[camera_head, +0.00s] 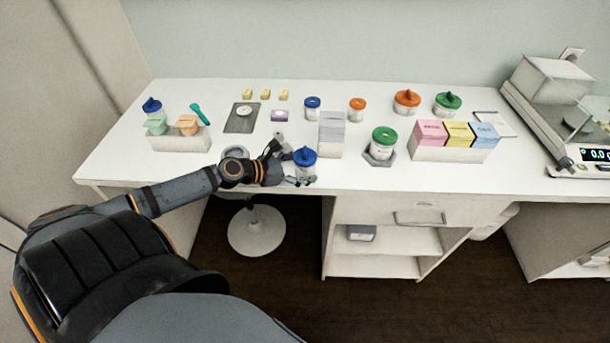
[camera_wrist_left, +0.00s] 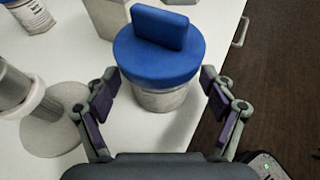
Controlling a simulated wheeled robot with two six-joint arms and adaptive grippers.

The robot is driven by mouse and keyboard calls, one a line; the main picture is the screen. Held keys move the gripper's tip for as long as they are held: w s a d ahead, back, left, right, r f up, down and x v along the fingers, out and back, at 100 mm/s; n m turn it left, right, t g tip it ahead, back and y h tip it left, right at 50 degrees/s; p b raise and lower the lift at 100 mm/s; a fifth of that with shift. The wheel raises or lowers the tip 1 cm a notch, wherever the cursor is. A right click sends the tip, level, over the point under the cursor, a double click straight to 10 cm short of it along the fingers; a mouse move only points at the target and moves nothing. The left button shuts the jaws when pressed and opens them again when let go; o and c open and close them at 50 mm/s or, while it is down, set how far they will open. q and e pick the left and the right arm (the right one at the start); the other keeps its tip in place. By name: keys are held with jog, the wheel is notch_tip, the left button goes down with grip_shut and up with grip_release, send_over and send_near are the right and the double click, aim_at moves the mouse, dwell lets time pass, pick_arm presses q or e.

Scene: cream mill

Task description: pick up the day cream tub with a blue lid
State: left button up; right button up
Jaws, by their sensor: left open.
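A white tub with a blue lid (camera_head: 305,157) stands upright near the front edge of the table; its label is not readable. Its lid has a raised grip bar on top. My left gripper (camera_head: 287,171) is beside it, at its left and front. In the left wrist view the same tub (camera_wrist_left: 162,68) is straight ahead, between and just beyond the fingers of my open left gripper (camera_wrist_left: 160,84). No contact shows, and nothing is held. Two other blue-lidded containers stand farther back, one at the back middle (camera_head: 312,108) and one at the far left (camera_head: 152,106). My right gripper is not in view.
A grey box (camera_head: 331,134) stands just behind the tub. A green-lidded tub (camera_head: 383,143) is to the right, near a box tray (camera_head: 450,155) of coloured cartons. A round-based metal stand (camera_wrist_left: 52,122) is left of the gripper. The table edge is close on the right in the wrist view.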

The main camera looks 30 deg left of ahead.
pick_arm(q)
jog(key=shift+w+d+f, duration=0.2)
jog(key=shift+w+d, duration=0.05)
jog(key=shift+w, duration=0.25)
jog(key=shift+w+d, duration=0.1)
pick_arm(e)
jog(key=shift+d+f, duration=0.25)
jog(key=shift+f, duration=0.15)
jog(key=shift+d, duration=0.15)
